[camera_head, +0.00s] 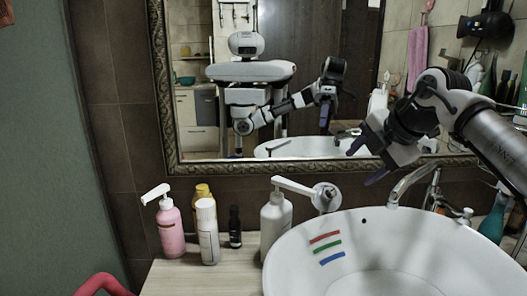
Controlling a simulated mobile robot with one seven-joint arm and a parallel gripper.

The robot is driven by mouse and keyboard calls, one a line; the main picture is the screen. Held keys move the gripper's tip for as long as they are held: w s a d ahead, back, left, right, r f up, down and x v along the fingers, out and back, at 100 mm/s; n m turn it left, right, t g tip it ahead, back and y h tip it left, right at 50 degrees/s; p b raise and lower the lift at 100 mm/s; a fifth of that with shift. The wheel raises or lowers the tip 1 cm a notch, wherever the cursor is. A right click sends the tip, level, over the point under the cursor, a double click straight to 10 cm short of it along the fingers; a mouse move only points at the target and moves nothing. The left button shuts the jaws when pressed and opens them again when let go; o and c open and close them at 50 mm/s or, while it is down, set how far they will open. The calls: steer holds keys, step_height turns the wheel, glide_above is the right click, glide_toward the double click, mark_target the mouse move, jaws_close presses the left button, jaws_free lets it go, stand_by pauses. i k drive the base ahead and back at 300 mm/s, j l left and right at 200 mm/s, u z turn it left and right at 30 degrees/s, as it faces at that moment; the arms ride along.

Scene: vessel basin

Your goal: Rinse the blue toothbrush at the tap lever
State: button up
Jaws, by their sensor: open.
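Three short strips, red, green and blue, lie side by side on the inner left wall of the white basin (450,235). The blue strip (332,258) is the lowest; it may be the blue toothbrush, but I cannot make out bristles. A curved metal tap (408,182) stands at the basin's back rim, with what looks like its lever (433,188) at its right. My gripper (366,162) is open and empty, with dark purplish fingers pointing left. It hangs above the back of the basin, left of the tap and apart from the strips.
On the counter (185,280) left of the basin stand a pink pump bottle (171,229), a white bottle (208,232), a small dark bottle (235,227) and a white pump bottle (275,222). A framed mirror (215,120) is behind. More bottles crowd the right edge.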

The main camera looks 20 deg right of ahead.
mark_target(448, 207)
steer(key=k, duration=1)
